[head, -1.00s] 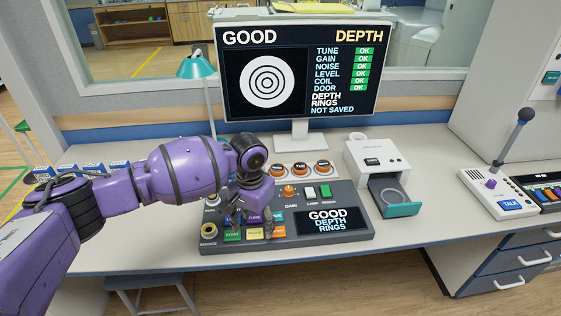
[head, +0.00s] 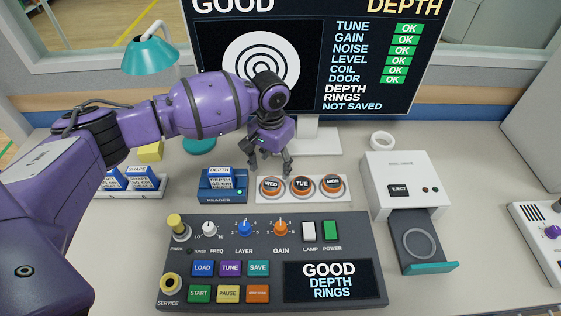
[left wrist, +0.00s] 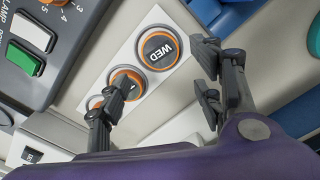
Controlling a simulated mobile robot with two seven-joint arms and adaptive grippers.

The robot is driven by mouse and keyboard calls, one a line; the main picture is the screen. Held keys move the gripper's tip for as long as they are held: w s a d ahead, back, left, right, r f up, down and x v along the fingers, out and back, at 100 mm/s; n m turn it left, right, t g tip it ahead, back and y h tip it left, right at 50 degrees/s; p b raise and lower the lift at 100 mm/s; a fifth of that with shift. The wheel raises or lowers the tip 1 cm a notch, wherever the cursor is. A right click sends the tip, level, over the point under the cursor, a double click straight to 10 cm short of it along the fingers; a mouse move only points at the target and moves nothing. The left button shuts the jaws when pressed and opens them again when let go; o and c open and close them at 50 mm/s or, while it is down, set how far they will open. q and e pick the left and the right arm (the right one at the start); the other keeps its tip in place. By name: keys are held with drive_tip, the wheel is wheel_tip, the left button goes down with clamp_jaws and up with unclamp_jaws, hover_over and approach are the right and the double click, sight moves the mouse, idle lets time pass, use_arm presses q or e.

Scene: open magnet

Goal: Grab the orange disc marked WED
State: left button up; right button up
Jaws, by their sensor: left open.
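The orange-rimmed disc marked WED (head: 271,187) sits leftmost on a white holder strip (head: 263,200) behind the console. In the left wrist view the WED disc (left wrist: 159,48) shows its dark labelled face, between and ahead of the fingers. My left gripper (head: 271,166) is open and empty just behind and above the WED disc, pointing down. In the left wrist view the left gripper (left wrist: 163,72) has one finger over the disc marked TUE (head: 301,187), partly hiding it. The other finger is on the far side of WED. I see no contact with WED. My right gripper is not in view.
The disc marked MON (head: 333,184) sits right of TUE. A blue imager box (head: 222,187) stands close left of the strip. The button console (head: 270,222) lies in front, a white eject unit (head: 400,178) with its tray out stands at right. The monitor (head: 300,60) stands behind.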

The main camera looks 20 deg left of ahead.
sight(272, 184)
use_arm(q)
drive_tip(key=shift+s+f, duration=0.25)
drive_tip(key=shift+f, duration=0.25)
drive_tip(key=shift+s+f, duration=0.2)
drive_tip(key=shift+f, duration=0.3)
wheel_tip(272, 184, down, 5)
drive_tip(key=shift+f, duration=0.1)
drive_tip(key=shift+c, duration=0.5)
drive_tip(key=c, duration=1.1)
